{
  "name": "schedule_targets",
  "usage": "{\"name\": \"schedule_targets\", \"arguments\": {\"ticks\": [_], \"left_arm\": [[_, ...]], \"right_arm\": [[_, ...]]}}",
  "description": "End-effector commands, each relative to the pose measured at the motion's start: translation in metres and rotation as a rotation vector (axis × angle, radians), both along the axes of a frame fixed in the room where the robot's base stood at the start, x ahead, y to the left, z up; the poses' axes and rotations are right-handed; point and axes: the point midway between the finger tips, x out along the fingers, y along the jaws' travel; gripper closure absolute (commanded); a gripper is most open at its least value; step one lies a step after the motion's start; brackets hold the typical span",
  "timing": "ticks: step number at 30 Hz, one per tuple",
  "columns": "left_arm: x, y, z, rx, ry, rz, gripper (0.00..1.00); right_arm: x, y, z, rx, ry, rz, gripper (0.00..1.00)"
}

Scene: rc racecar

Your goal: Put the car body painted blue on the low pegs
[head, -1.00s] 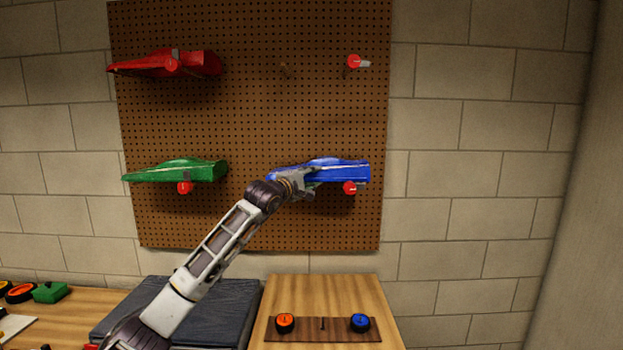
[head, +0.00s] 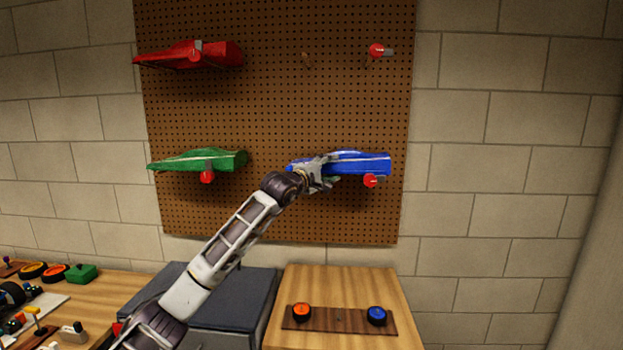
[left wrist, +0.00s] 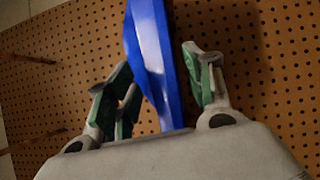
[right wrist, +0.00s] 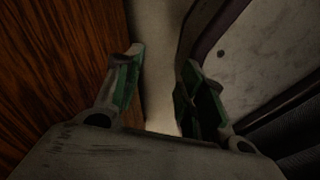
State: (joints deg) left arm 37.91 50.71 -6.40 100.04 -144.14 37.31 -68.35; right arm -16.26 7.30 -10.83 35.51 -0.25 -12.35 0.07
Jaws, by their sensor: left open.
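The blue car body (head: 365,162) is at the lower right of the pegboard, roughly level, just above a red-ended peg (head: 370,181). Its left end is partly hidden by my left gripper (head: 320,174). In the left wrist view the blue body (left wrist: 150,55) lies between the spread fingers of the left gripper (left wrist: 158,68), with visible gaps on both sides. My right gripper (right wrist: 160,60) shows only in the right wrist view, with fingers apart and nothing between them. Whether a second peg supports the blue body's left end is hidden.
A red car body (head: 190,56) hangs at upper left and a green car body (head: 200,161) at lower left of the pegboard (head: 270,120). Another red-ended peg (head: 377,51) is bare at upper right. Below are a wooden surface (head: 340,285) and a cluttered bench (head: 95,305).

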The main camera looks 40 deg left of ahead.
Motion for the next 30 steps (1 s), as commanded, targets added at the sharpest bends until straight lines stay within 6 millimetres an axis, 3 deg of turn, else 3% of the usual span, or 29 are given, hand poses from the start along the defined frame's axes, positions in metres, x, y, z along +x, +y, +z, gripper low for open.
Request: {"name": "schedule_targets", "arguments": {"ticks": [11,30], "left_arm": [[-0.034,0.0,-0.004,0.001,0.001,0.0,0.48],[-0.085,0.001,-0.007,0.001,0.001,0.0,0.48]], "right_arm": [[-0.002,-0.009,-0.012,-0.01,0.001,0.001,0.6],[0.025,-0.028,-0.025,-0.031,-0.022,0.002,0.6]]}}
